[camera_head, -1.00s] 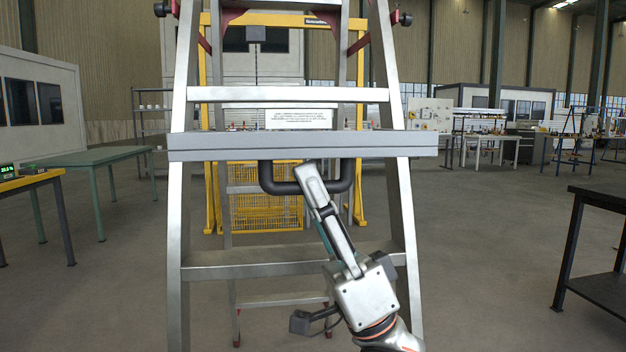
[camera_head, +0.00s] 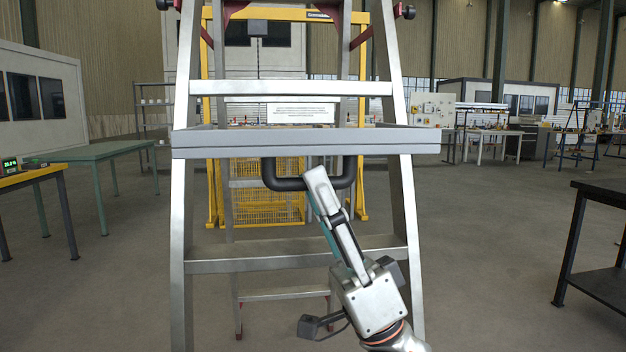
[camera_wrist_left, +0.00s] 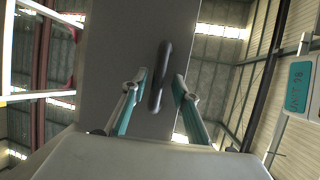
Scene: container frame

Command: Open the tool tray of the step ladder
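The step ladder (camera_head: 186,230) stands upright in front of me. Its grey tool tray (camera_head: 225,146) spans the rails below the upper step, with a flat front and a dark U-shaped handle (camera_head: 283,184) under it. My left gripper (camera_head: 318,176) reaches up from below to the right part of the handle's bar. In the left wrist view the two fingers (camera_wrist_left: 158,95) are apart, with the dark handle (camera_wrist_left: 160,80) between them and a gap visible on each side. The tray underside (camera_wrist_left: 105,45) fills the middle of that view. My right gripper is not visible.
A green table (camera_head: 90,153) and a yellow-topped table (camera_head: 30,176) stand at left. A black table (camera_head: 600,190) stands at right. A yellow frame (camera_head: 362,200) is behind the ladder. Open floor (camera_head: 490,240) lies between the ladder and the black table.

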